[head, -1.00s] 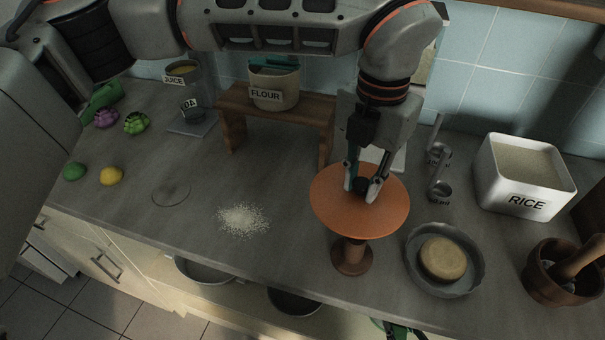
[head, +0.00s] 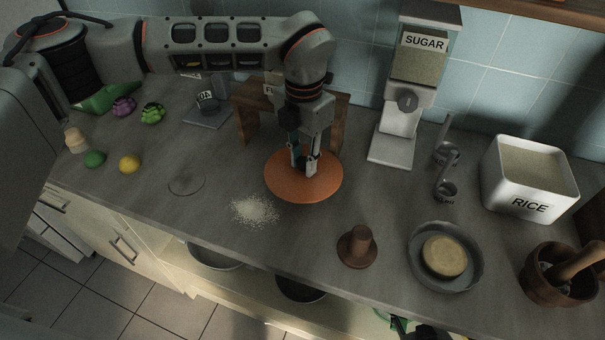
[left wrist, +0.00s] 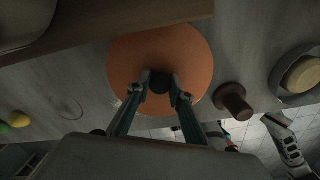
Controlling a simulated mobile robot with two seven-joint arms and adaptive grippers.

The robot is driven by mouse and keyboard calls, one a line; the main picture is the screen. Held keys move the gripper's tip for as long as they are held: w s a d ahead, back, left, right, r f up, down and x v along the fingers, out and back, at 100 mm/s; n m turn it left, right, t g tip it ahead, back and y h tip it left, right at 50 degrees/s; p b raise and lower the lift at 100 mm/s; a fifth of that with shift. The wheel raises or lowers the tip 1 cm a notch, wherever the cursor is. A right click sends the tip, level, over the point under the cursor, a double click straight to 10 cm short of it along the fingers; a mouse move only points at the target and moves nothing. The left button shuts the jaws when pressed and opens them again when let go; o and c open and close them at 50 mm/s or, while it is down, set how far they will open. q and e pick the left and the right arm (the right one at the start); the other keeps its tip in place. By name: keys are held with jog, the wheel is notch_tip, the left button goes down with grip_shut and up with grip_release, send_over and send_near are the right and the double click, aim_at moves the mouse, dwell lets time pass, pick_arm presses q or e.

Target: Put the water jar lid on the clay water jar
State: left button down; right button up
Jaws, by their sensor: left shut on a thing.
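My left gripper (head: 304,172) is shut on the dark knob of a wide, flat orange disc, which looks like the water jar lid (head: 283,186). The disc is roughly level, in front of the wooden stand. In the left wrist view, the fingers (left wrist: 160,88) pinch the knob from both sides, with the orange lid (left wrist: 160,45) spread around it. I cannot make out a clay water jar. Dark and green parts at the bottom edge of the head view look like my right gripper (head: 400,327), mostly cut off.
A brown round base with an upright peg (head: 357,248) stands front centre, beside a grey bowl (head: 417,272) holding a tan round. White powder (head: 254,211) lies left of it. The sugar dispenser (head: 398,140), wooden stand (head: 246,126) and rice bin (head: 505,195) stand behind.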

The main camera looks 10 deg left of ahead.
aim_at(304, 170)
pick_arm(q)
notch_tip(304, 170, down, 5)
jog(key=shift+r+p, duration=0.15)
jog(key=shift+p, duration=0.15)
jog(key=shift+w+a+f, duration=0.15)
jog(key=shift+f, duration=0.3)
jog(key=shift+f, duration=0.1)
jog(key=shift+f, duration=0.1)
jog(key=c, duration=1.8)
grip_release()
